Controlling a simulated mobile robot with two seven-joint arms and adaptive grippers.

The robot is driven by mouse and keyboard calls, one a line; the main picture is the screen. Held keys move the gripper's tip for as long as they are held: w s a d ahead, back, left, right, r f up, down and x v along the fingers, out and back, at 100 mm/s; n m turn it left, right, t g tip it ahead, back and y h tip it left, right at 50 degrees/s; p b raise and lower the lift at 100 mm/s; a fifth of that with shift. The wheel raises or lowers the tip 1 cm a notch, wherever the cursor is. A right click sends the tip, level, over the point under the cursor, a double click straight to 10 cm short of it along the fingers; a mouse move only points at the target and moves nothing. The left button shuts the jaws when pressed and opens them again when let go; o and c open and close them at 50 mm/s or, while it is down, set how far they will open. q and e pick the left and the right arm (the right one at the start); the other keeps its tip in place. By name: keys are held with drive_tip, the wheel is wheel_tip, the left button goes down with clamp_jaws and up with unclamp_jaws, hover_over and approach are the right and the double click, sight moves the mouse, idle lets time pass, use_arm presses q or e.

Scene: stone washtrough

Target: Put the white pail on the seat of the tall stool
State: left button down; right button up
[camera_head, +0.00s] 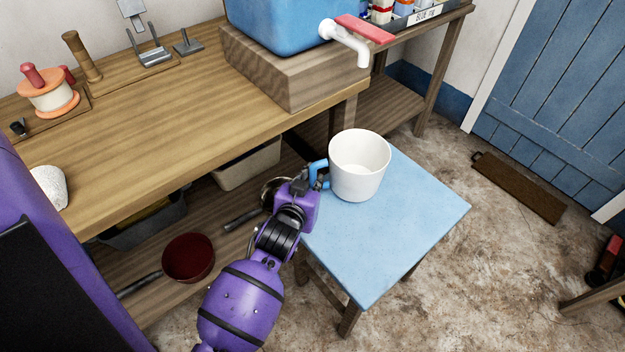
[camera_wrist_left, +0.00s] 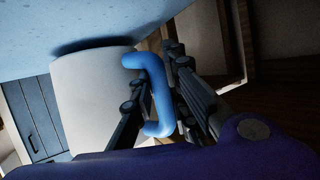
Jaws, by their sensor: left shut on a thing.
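The white pail (camera_head: 360,168) is upright over the back part of the light blue seat of the tall stool (camera_head: 385,245). My left gripper (camera_head: 314,180) is at the pail's left side, shut on its blue handle. In the left wrist view the blue handle (camera_wrist_left: 155,85) passes between the fingers, and the white pail (camera_wrist_left: 92,98) is beside them. That view looks tilted over, with the seat (camera_wrist_left: 130,20) at the top and a dark shadow where pail and seat meet. The pail looks to be at the seat, but I cannot tell if its full base touches. My right gripper is out of view.
A wooden workbench (camera_head: 190,100) runs along the left, with a blue tank (camera_head: 275,25) and white tap (camera_head: 345,42) near the pail. A red pan (camera_head: 188,258) lies on the lower shelf. The seat's front half is clear.

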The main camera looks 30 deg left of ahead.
use_arm(q)
drive_tip(key=shift+f, duration=0.5)
drive_tip(key=c, duration=1.6)
unclamp_jaws()
drive_tip(key=shift+f, duration=0.1)
drive_tip(key=shift+c, duration=0.2)
drive_tip(key=v, duration=1.2)
